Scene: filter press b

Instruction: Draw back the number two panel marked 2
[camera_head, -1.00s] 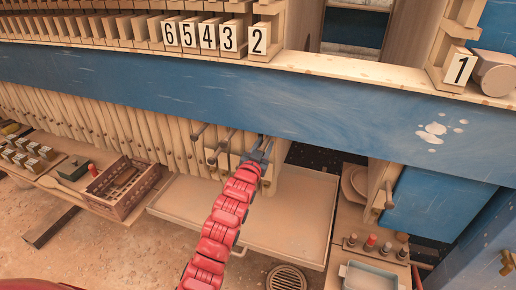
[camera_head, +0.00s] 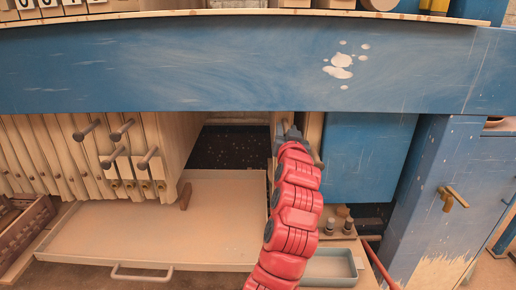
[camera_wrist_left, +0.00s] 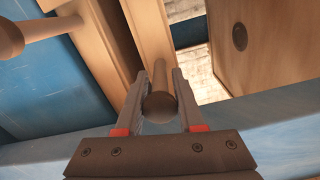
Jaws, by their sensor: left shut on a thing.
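My left gripper (camera_head: 289,131) is shut on a peg handle at the front of a narrow wooden panel (camera_head: 277,125), below the blue beam. In the left wrist view the two fingers (camera_wrist_left: 159,108) stand either side of the round handle (camera_wrist_left: 161,104); the panel (camera_wrist_left: 150,38) runs up behind it. This panel stands on the right side of a dark gap, close beside another wooden panel (camera_head: 314,135). The gripper and arm partly hide both. The stack of panels (camera_head: 175,135) stands left of the gap. The number labels are mostly cut off at the top. My right gripper is not in view.
The blue beam (camera_head: 200,65) crosses above the panels. Several peg handles (camera_head: 121,131) stick out of the stack. A wide shallow tray (camera_head: 230,230) lies below. A dish (camera_head: 332,266) and small cylinders (camera_head: 348,226) are right of my arm. A blue post (camera_head: 425,205) stands farther right.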

